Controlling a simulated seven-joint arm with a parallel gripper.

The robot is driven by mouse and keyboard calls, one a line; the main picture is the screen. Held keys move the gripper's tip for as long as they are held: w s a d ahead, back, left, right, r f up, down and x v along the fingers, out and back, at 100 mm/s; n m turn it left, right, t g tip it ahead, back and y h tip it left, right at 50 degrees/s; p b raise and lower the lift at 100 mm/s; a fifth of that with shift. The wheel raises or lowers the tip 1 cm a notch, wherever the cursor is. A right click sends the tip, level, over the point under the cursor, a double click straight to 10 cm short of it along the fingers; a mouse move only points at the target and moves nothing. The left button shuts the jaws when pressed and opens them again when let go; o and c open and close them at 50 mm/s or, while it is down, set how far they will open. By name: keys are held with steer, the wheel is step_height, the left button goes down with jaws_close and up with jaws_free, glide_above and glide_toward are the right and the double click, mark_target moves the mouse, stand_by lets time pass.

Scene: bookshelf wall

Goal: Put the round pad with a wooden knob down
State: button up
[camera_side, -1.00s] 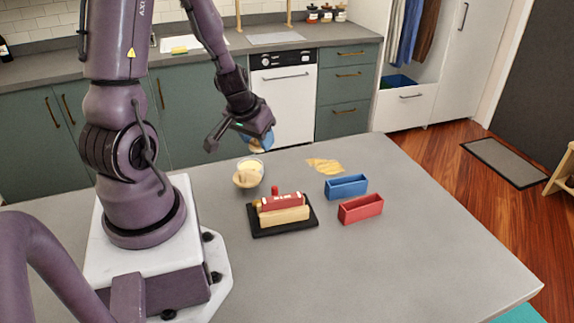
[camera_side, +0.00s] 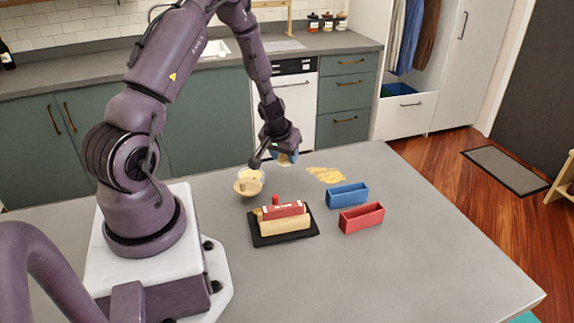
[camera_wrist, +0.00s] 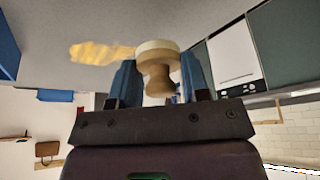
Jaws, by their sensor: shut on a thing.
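The round pad with a wooden knob (camera_wrist: 157,64) is held in my gripper (camera_wrist: 160,82), with the blue fingers on either side of its knob. In the wrist view its pale round face is turned away from my gripper. In the side view my gripper (camera_side: 284,158) is over the far part of the counter, and the pad is mostly hidden behind the fingers. A gap between the pad and the counter cannot be judged clearly.
A yellow patch (camera_side: 325,174) lies on the counter just right of my gripper. A clear bowl with tan contents (camera_side: 248,182) is to its left. Nearer are a black tray (camera_side: 262,240) with blocks, a blue bin (camera_side: 347,195) and a red bin (camera_side: 361,218). The right front counter is clear.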

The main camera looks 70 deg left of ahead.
mark_target(288, 174)
steer(key=shift+w+a+f, duration=0.3)
steer(key=shift+w+f, duration=0.1)
steer(key=shift+f, duration=0.15)
steer(key=shift+w+a+f, duration=0.1)
steer(key=shift+f, duration=1.6)
steer(key=shift+f, duration=0.15)
steer(key=o, duration=1)
steer(key=shift+c, duration=0.2)
